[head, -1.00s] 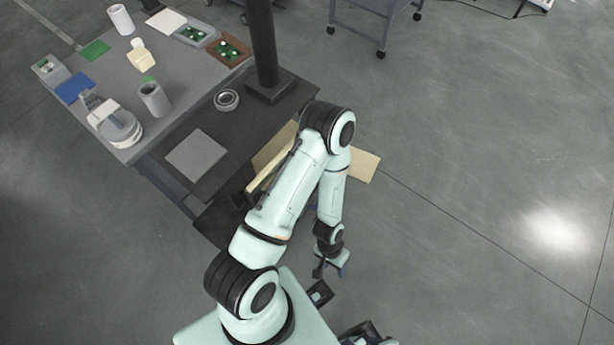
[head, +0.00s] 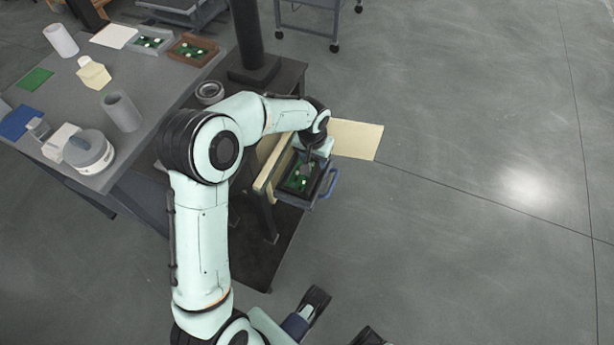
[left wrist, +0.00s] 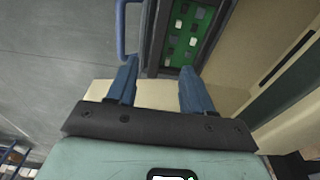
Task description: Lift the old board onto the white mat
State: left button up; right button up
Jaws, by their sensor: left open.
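A green board with pale and dark parts (head: 297,181) lies in a dark open tray with a blue handle (head: 331,183), below the bench's near right side. The same board shows in the left wrist view (left wrist: 188,38). My left gripper (head: 306,170) is above the tray, with its fingers apart and nothing between them. In the left wrist view its two blue fingers (left wrist: 158,75) point toward the tray and board. The white mat (head: 113,36) lies flat at the bench's far side.
Two small trays, one grey (head: 151,39) and one brown (head: 191,48), hold other green boards near the mat. A black post (head: 247,35) rises from the dark shelf. A cream panel (head: 357,139) sticks out beside the tray. The floor at right is clear.

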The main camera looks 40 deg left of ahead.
aim_at(315, 175)
pick_arm(q)
notch_tip(315, 175, down, 3)
jog(key=shift+w+r, duration=0.1)
jog(key=shift+r, duration=0.05)
notch_tip(315, 175, down, 5)
jog(key=shift+w+d+f+b, duration=0.1)
jog(key=shift+d+f+b, duration=0.05)
jog(key=shift+b, duration=0.7)
grip_shut()
pick_arm(e)
jog(key=w+f, duration=0.1)
jog(key=w+d+f, duration=0.1)
jog(key=shift+w+d+f+t, duration=0.1)
jog(key=shift+w+d+t, duration=0.05)
jog(key=shift+w+t, duration=0.2)
